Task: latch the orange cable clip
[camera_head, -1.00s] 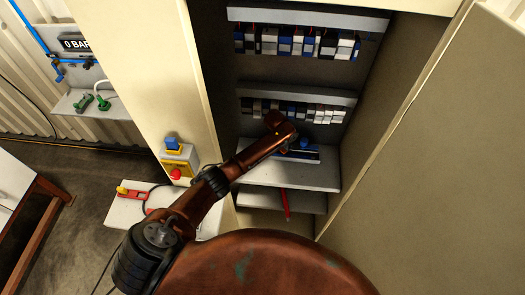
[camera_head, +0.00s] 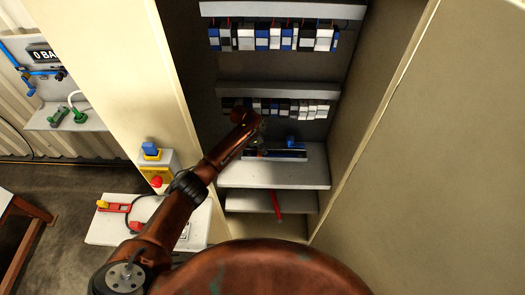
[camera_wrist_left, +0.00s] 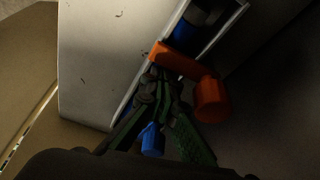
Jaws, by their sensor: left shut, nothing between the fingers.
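The orange clip (camera_wrist_left: 211,100) shows in the left wrist view as a flat orange arm with a thick round end. It sits at the edge of a pale strip with a dark slot. My left gripper (camera_wrist_left: 158,82) is shut and empty, its fingertips close beside the clip's flat arm. I cannot tell whether they touch it. In the head view my left gripper (camera_head: 258,142) is small and dark, over the cabinet's lower shelf (camera_head: 285,174). My right gripper is not in view.
A blue part (camera_head: 290,140) stands on the dark strip beside my gripper. Rows of terminal blocks (camera_head: 270,38) hang above. The cabinet side wall (camera_head: 375,110) bounds the right. A red strip (camera_head: 276,205) hangs below. A switch box with a red button (camera_head: 156,182) is left.

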